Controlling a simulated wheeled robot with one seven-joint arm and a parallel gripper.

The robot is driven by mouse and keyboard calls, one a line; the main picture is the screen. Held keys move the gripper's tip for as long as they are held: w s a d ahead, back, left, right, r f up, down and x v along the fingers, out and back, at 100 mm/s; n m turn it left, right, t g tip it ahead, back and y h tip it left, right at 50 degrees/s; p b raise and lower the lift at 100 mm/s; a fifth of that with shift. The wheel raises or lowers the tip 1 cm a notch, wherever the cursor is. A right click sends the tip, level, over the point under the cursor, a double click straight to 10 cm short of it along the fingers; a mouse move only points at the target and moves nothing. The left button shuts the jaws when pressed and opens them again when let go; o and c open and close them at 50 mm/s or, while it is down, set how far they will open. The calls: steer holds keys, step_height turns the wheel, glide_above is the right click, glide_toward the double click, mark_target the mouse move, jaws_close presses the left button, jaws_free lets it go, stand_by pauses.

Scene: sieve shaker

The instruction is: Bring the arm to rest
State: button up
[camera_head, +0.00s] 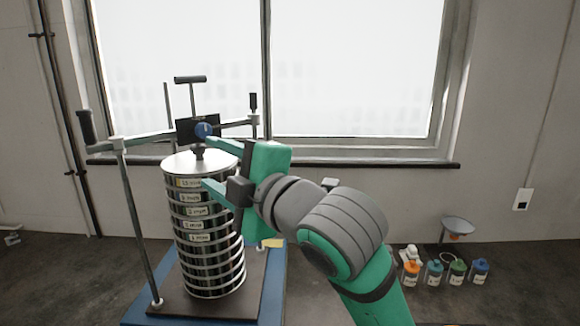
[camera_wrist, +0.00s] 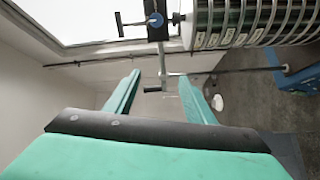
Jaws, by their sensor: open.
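My gripper (camera_head: 207,163) is at the upper right side of the sieve stack, its two green fingers spread apart and pointing left. In the wrist view the fingers of my gripper (camera_wrist: 160,97) are apart with nothing held between them. The sieve stack (camera_head: 208,240) is a tall column of labelled metal sieves with a flat lid (camera_head: 190,162) and a dark knob on top. It stands upright on the shaker (camera_head: 275,290). The stack also shows sideways at the top right of the wrist view (camera_wrist: 240,22). My arm hides part of the stack's right side.
A clamp bar with a dark handle (camera_head: 87,127) and upright rods (camera_head: 138,220) surrounds the stack. Several small bottles (camera_head: 411,274) and a funnel (camera_head: 457,226) stand at the right on the dark surface. A window (camera_head: 355,70) and wall are behind.

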steer(key=w+d+f+m+t+h, duration=0.1)
steer(key=w+d+f+m+t, duration=0.15)
steer(key=f+m, duration=0.6)
steer(key=w+d+f+m+t+h, duration=0.25)
steer(key=f+m, duration=0.25)
steer(key=f, duration=0.6)
steer(key=s+d+f+m+t+h, duration=0.1)
steer(key=s+d+f+m+h, duration=0.2)
steer(key=f, duration=0.7)
steer(key=s+d+f+m+t+h, duration=0.1)
steer(key=s+f+m+h, duration=0.4)
steer(key=f, duration=0.6)
steer(key=s+d+f+m+g+h, duration=0.1)
steer(key=s+f+m+g, duration=0.25)
steer(key=s+f, duration=1.1)
steer(key=s+d+f+n+g, duration=0.1)
steer(key=s+d+f, duration=0.1)
steer(key=s, duration=1.8)
steer(key=shift+f, duration=0.2)
